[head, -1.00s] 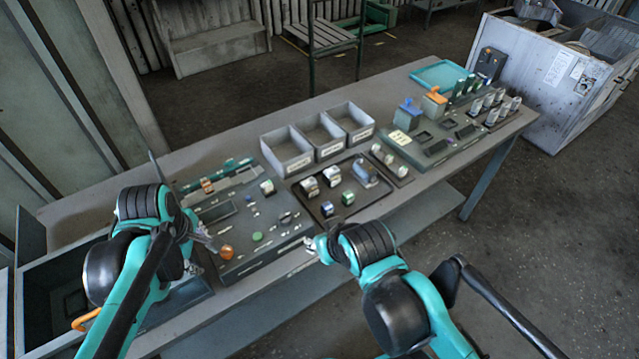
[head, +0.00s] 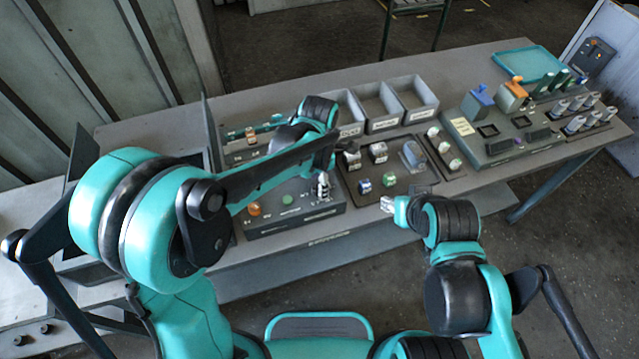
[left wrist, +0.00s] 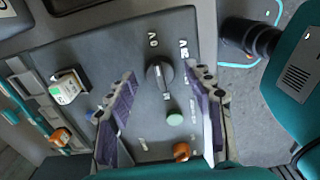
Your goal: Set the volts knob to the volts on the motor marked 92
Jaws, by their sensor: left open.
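In the left wrist view the volts knob (left wrist: 158,75) is a dark round dial on the grey panel (left wrist: 125,35), with voltage labels around its upper side. My left gripper (left wrist: 163,80) is open, its purple-padded fingers on either side of the knob; contact is not clear. In the head view the left gripper (head: 322,187) is over the panel's right part and the knob is hidden. Several motors lie on the dark tray (head: 412,186). No 92 is readable. My right gripper (head: 387,203) is by the tray's front edge.
A green button (left wrist: 174,118) and an orange knob (left wrist: 181,151) lie close to the left fingers. Grey bins (head: 412,118) stand behind the tray. Another fixture board (head: 470,145) is to the right. A teal tray (head: 528,62) lies at the far right.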

